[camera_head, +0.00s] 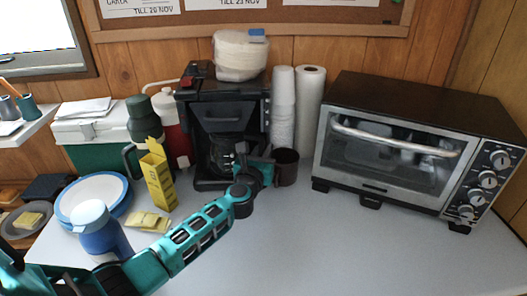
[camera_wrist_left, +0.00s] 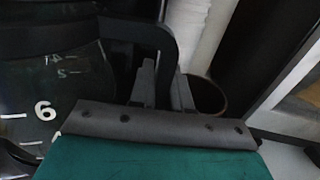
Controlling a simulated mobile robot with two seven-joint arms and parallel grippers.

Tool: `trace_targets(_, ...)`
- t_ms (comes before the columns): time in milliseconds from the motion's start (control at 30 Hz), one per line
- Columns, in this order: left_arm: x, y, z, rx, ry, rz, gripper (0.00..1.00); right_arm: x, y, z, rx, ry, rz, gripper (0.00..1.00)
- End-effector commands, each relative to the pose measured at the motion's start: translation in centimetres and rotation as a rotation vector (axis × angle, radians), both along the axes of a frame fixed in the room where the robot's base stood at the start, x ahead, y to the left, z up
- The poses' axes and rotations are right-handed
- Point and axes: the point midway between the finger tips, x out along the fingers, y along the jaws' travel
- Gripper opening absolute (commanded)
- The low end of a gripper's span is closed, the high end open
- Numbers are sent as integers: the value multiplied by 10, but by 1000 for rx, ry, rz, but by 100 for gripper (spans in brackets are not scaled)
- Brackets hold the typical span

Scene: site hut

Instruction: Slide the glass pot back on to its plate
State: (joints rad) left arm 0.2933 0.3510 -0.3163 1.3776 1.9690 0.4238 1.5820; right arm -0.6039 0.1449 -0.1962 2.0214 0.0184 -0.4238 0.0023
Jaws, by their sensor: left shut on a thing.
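The black coffee maker (camera_head: 222,112) stands against the back wall. The glass pot (camera_head: 220,150), dark with a black handle, is low in its bay; its white level marks show in the left wrist view (camera_wrist_left: 45,110). My left gripper (camera_head: 243,160) is at the pot's right side, with its fingers (camera_wrist_left: 166,88) shut on the black handle (camera_wrist_left: 158,38). The plate under the pot is hidden, so I cannot tell how far the pot sits over it. My right gripper is not in view.
A brown mug (camera_head: 286,168) stands just right of my left gripper, before stacked white cups (camera_head: 283,105). A toaster oven (camera_head: 400,145) fills the right. A yellow box (camera_head: 158,178) and blue jug (camera_head: 100,230) stand left. The front middle of the counter (camera_head: 320,240) is clear.

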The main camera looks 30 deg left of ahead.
Motion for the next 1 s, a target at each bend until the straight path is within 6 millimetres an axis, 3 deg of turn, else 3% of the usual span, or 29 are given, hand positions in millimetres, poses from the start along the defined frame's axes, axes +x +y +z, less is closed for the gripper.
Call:
trace_targets(300, 0, 0, -4, 2, -2, -1, 0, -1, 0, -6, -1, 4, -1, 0)
trace_targets(333, 0, 0, -3, 2, -2, -1, 20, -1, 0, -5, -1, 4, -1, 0)
trace_targets(600, 0, 0, -4, 1, -1, 0, 46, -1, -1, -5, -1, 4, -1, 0)
trace_targets(1000, -8, -2, -6, -1, 4, -1, 47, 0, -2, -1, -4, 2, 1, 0)
